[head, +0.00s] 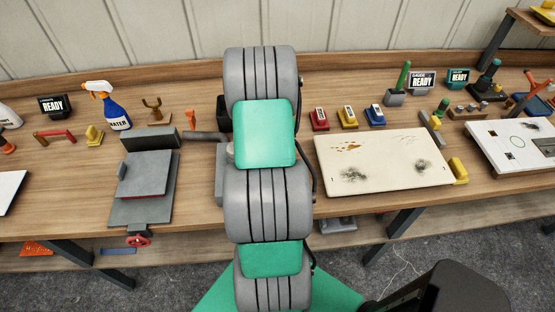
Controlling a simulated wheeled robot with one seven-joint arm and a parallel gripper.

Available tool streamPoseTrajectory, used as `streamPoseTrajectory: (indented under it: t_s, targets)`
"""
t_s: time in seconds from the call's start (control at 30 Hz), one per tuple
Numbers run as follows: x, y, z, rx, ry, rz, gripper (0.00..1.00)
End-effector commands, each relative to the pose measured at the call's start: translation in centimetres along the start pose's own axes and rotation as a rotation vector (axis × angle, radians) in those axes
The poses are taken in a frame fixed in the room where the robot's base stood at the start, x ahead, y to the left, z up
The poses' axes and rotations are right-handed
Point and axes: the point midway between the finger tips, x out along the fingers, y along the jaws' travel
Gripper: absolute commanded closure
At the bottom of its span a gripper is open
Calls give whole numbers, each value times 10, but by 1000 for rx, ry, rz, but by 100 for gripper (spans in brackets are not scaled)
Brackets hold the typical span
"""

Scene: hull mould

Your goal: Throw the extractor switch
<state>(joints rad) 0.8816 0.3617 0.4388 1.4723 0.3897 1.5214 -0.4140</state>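I cannot make out an extractor switch for certain in the head view. My own grey and green arm rises through the middle of the picture and hides that stretch of the workbench (195,205). A dark object (222,108) and a grey block (220,175) show only in part at the arm's left edge, and I cannot tell what they are. My gripper is not in view, so its state and what it may touch are hidden.
Left of my arm stand a grey press-like device (147,175) and a blue-and-white spray bottle (112,105). Right of it are red (319,120), yellow (347,118) and blue (375,116) blocks behind a stained cream panel (380,163). A white panel (510,145) lies far right.

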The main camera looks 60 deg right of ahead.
Motion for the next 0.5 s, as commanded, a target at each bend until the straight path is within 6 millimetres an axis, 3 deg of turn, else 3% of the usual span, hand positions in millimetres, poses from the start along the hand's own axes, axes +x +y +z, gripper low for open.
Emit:
streamPoseTrajectory:
  t_s: [0.4,0.43,0.5]
  targets:
    - [-1,0,-1,0,-6,0,100]
    - [-1,0,-1,0,-6,0,85]
    - [-1,0,-1,0,-6,0,79]
